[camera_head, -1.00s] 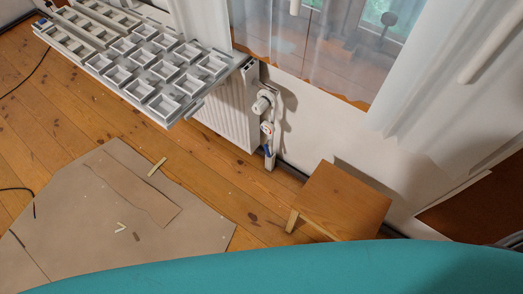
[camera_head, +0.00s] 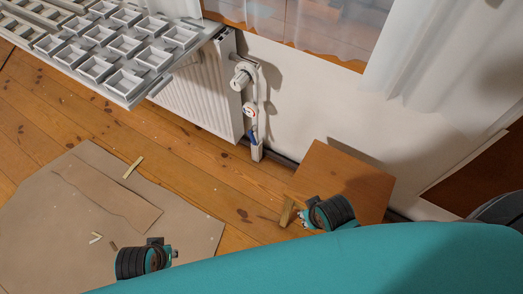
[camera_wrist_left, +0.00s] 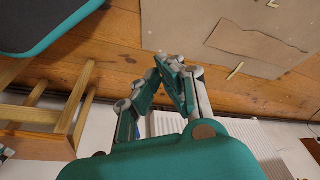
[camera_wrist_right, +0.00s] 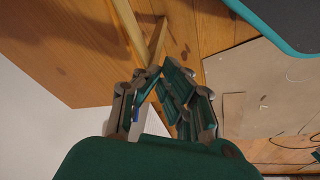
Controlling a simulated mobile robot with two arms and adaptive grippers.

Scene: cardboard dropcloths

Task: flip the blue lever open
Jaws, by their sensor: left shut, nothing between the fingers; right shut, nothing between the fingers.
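The small blue lever (camera_head: 253,138) sits low on the white valve pipe at the right end of the radiator in the head view. In the right wrist view a small blue patch behind the fingers may be the same lever, mostly hidden. My left gripper (camera_head: 174,253) is shut and empty, over the cardboard at the lower left, well apart from the lever. My right gripper (camera_head: 302,216) is shut and empty, in front of the wooden stool, below and right of the lever. The closed fingertips also show in the left wrist view (camera_wrist_left: 165,62) and right wrist view (camera_wrist_right: 160,72).
A white radiator (camera_head: 195,95) stands along the wall, with a grey gridded rack (camera_head: 128,98) jutting out above it. A white thermostat knob (camera_head: 240,80) is above the lever. A wooden stool (camera_head: 345,175) stands right of the pipe. Cardboard (camera_head: 60,235) covers the floor at left.

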